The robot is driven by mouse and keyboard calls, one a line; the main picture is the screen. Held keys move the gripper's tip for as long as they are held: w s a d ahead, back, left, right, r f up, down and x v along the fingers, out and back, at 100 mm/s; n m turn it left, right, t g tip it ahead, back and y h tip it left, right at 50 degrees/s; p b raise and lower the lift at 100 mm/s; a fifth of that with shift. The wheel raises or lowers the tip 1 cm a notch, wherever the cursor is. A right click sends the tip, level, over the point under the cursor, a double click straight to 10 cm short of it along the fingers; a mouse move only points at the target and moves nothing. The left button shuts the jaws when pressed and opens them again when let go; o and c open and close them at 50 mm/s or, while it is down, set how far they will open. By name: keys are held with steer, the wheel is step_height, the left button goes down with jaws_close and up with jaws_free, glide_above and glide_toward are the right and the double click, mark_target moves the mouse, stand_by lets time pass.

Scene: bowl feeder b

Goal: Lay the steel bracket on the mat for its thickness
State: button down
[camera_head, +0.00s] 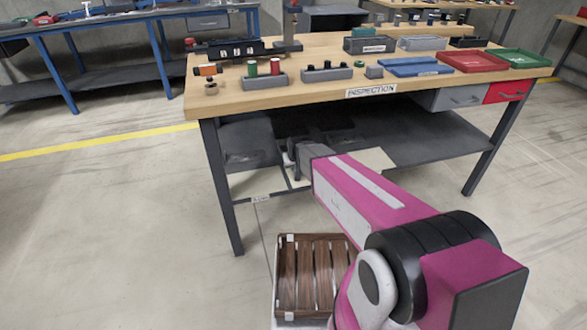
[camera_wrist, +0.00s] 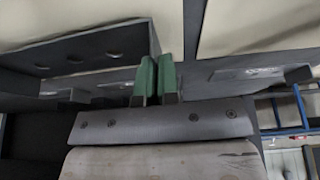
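I cannot pick out the steel bracket for certain in either view. No mat can be identified for certain either. A flat blue piece (camera_head: 415,66) lies on the inspection bench (camera_head: 330,92), left of the red tray (camera_head: 473,61). In the head view my magenta arm reaches toward the bench's front, and its far end is low, below the bench top; the fingers cannot be made out there. In the wrist view my gripper (camera_wrist: 157,80) shows two green-padded fingers close together with a narrow gap. I cannot see whether anything thin is between them.
A green tray (camera_head: 518,58) lies at the bench's right end. Grey blocks with pegs (camera_head: 265,80) line its front edge, and grey bins (camera_head: 369,45) stand behind. A slatted wooden crate (camera_head: 312,275) is low beside my arm. A blue-legged bench (camera_head: 105,40) stands at left.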

steer(key=shift+f, duration=0.5)
steer(key=shift+f, duration=0.2)
steer(key=c, duration=1.3)
jaws_free()
steer(key=shift+c, duration=0.2)
steer(key=v, duration=1.2)
steer(key=s+d+m+g+h, duration=0.1)
steer(key=s+d+m+g, duration=0.2)
steer(key=s+d, duration=1.1)
steer(key=d+g, duration=0.1)
steer(key=d, duration=0.3)
steer(key=shift+s+f, duration=0.15)
steer(key=shift+f, duration=0.1)
